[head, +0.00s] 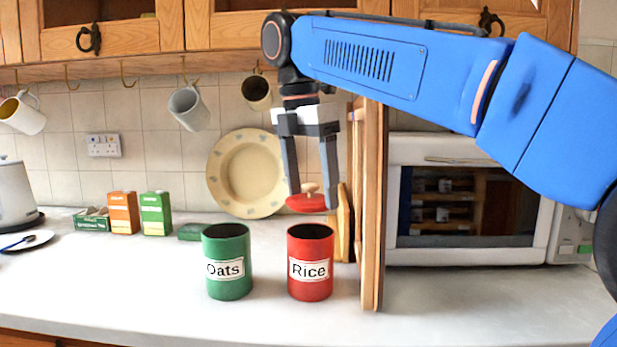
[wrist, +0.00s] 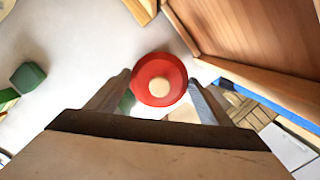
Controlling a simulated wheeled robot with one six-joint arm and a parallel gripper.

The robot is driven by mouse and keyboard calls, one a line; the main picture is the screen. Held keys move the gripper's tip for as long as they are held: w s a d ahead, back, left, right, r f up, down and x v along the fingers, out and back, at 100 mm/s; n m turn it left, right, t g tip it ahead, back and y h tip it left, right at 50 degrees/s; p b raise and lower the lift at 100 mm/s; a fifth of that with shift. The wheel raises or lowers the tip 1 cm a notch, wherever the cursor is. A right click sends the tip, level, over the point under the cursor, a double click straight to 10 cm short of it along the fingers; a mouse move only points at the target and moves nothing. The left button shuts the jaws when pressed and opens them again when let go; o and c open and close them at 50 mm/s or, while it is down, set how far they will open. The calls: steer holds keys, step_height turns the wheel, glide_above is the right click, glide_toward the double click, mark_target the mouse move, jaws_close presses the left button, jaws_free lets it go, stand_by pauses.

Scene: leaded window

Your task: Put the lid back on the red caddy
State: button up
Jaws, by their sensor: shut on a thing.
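The red caddy (head: 310,270), labelled "Rice", stands upright and open-topped on the counter. Its red lid (head: 300,204) has a pale wooden knob and is held in the air above the caddy's rim, apart from it. My gripper (head: 311,192) points down and is shut on the lid. In the wrist view the lid (wrist: 160,72) sits between the fingers (wrist: 157,88), with its knob showing. The red caddy is not visible in the wrist view, and I cannot tell how well the lid lines up in depth.
A green caddy (head: 228,285), labelled "Oats", stands open just left of the red one. An upright wooden board (head: 373,200) stands close on the right, before a microwave (head: 465,205). A plate (head: 228,180) leans behind. The front counter (head: 130,290) is clear.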

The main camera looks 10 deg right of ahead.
mark_target(309, 198)
steer(key=shift+f, duration=2.2)
steer(key=shift+f, duration=0.15)
stand_by(0.6)
steer(key=o, duration=1.1)
steer(key=shift+o, duration=0.6)
steer(key=shift+r, duration=0.2)
steer(key=shift+r, duration=3.3)
